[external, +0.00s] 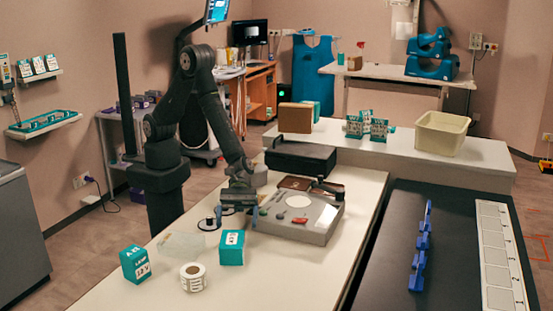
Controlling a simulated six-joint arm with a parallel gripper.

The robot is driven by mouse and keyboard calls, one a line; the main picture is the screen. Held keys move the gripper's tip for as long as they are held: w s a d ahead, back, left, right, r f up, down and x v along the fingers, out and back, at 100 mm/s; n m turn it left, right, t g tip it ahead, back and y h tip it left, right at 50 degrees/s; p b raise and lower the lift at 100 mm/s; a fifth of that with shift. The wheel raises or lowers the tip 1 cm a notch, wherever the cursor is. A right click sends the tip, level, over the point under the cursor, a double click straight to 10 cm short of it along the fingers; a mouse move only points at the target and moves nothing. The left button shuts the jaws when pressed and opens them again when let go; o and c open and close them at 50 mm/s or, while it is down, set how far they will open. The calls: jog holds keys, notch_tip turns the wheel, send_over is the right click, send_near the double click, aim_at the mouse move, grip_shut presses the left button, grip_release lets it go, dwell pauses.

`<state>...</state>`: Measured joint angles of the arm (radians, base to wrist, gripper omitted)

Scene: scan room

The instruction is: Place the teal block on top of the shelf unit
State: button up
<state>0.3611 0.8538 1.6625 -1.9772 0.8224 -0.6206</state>
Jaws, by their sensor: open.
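A teal box-shaped block with a white label (231,248) stands on the white table, just in front of my gripper. A second teal and white labelled box (135,264) stands further left. Another teal block (311,108) shows partly behind a brown block on the raised bench at the back. I cannot tell which of these the task means. My gripper (238,212) is open, pointing down above the table, between the nearer teal box and the grey device; nothing shows between its fingers. A grey shelf unit (122,118) with purple items on it stands at the left behind my arm.
A white label roll (193,277) lies near the front teal boxes. A grey device (300,217) is close right of my gripper, with a black case (300,158) behind it. The bench holds a brown block (295,118), several teal-white boxes and a cream bin (441,134).

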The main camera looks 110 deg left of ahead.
aim_at(233, 234)
jog(key=x, duration=0.3)
jog(key=shift+s+x, duration=0.2)
jog(key=shift+x, duration=1.15)
jog(key=shift+s+x, duration=0.2)
jog(key=shift+x, duration=1.15)
jog(key=shift+d+r, duration=0.1)
jog(key=shift+d, duration=0.05)
jog(key=c, duration=1.4)
jog(key=shift+c, duration=0.2)
jog(key=shift+r, duration=0.1)
